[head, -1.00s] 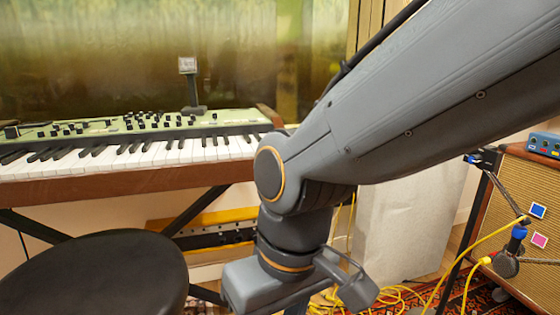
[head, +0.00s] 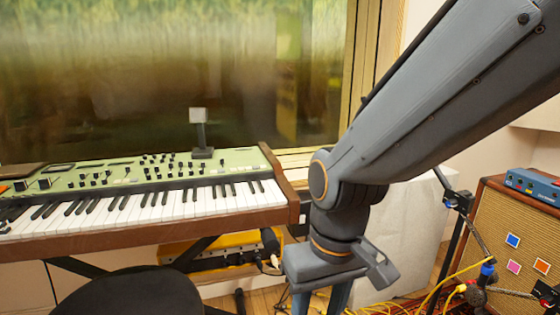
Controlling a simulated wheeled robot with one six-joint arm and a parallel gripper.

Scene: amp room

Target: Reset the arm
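My arm reaches in from the upper right in the head view and bends down at its wrist. My gripper (head: 322,298) hangs below the wrist, right of the keyboard's end, with its fingers pointing down.
A green keyboard synth (head: 150,205) stands on a dark stand at left, with a black stool (head: 130,293) before it. A small device (head: 200,130) sits on the synth. An amplifier (head: 520,235) with a blue pedal (head: 533,186) and yellow cables (head: 440,290) lie right.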

